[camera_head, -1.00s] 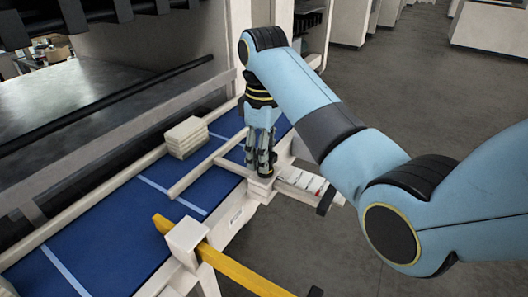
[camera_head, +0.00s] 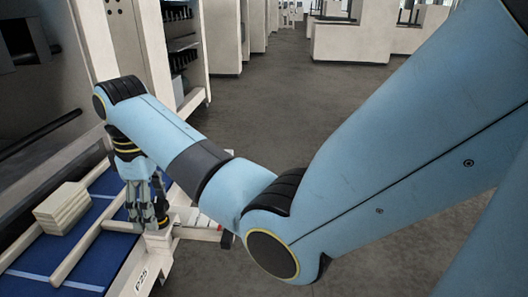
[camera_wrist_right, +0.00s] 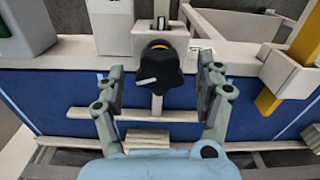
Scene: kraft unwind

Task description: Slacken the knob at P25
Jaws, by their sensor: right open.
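In the right wrist view a black lobed knob (camera_wrist_right: 158,68) with a white pointer mark and a yellow ring stands between the two fingers of my right gripper (camera_wrist_right: 162,74). The fingers are open, with a gap on each side of the knob. In the head view my right gripper (camera_head: 149,218) points down at the near rail of the blue bed. The knob cannot be made out there behind the fingers. A label reading P25 (camera_head: 141,281) is on the rail just below the gripper. My left gripper is not in view.
A stack of pale boards (camera_head: 62,208) lies on the blue bed (camera_head: 98,213), left of the gripper. A pale crossbar (camera_head: 88,243) runs across the bed. In the wrist view a yellow bar (camera_wrist_right: 301,45) stands at the right. The grey floor (camera_head: 285,115) is clear beyond.

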